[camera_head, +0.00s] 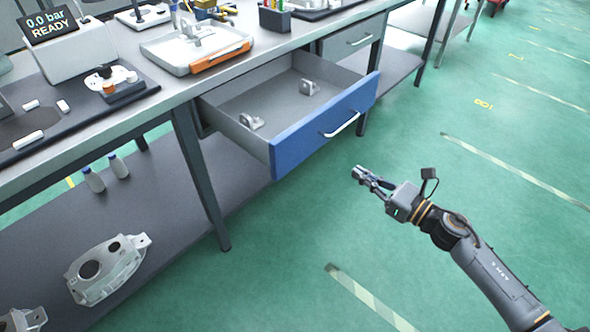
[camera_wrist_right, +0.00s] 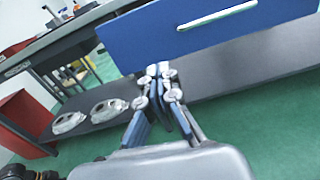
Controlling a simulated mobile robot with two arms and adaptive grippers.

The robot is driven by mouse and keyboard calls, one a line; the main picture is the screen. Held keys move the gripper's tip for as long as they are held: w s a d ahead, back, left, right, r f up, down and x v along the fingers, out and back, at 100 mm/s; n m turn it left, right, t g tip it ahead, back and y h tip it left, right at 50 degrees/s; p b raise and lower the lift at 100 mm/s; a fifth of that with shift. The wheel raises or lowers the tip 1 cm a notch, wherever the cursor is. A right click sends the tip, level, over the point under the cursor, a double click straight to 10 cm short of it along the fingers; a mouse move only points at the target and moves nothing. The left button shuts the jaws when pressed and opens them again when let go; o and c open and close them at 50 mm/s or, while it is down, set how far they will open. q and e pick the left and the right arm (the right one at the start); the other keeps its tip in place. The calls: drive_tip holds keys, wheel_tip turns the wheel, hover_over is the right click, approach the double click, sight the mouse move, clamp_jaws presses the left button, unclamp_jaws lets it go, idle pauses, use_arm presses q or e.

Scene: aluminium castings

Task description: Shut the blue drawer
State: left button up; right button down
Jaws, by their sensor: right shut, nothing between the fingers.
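The blue drawer (camera_head: 325,126) hangs open under the workbench, pulled well out. Its blue front has a silver bar handle (camera_head: 342,124), and two small grey castings (camera_head: 309,87) lie apart on its floor. My right gripper (camera_head: 357,173) is shut and empty, to the right of and apart from the drawer front, over the green floor. In the right wrist view the blue front (camera_wrist_right: 190,35) fills the top, with the handle (camera_wrist_right: 217,15) upper right and the shut fingers (camera_wrist_right: 158,72) below the front's lower edge. My left gripper is not in view.
The workbench (camera_head: 165,98) carries a tray with an orange edge (camera_head: 220,56) and a pressure display (camera_head: 50,24). A lower shelf holds bottles (camera_head: 118,166) and a large casting (camera_head: 108,268). A bench leg (camera_head: 200,178) stands left of the drawer. The green floor in front is clear.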

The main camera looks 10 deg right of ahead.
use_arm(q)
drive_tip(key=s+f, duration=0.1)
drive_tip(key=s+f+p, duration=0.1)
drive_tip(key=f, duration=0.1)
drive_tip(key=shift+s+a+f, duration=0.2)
use_arm(e)
approach(307, 142)
drive_tip(key=shift+n, duration=0.4)
drive_tip(key=x, duration=0.7)
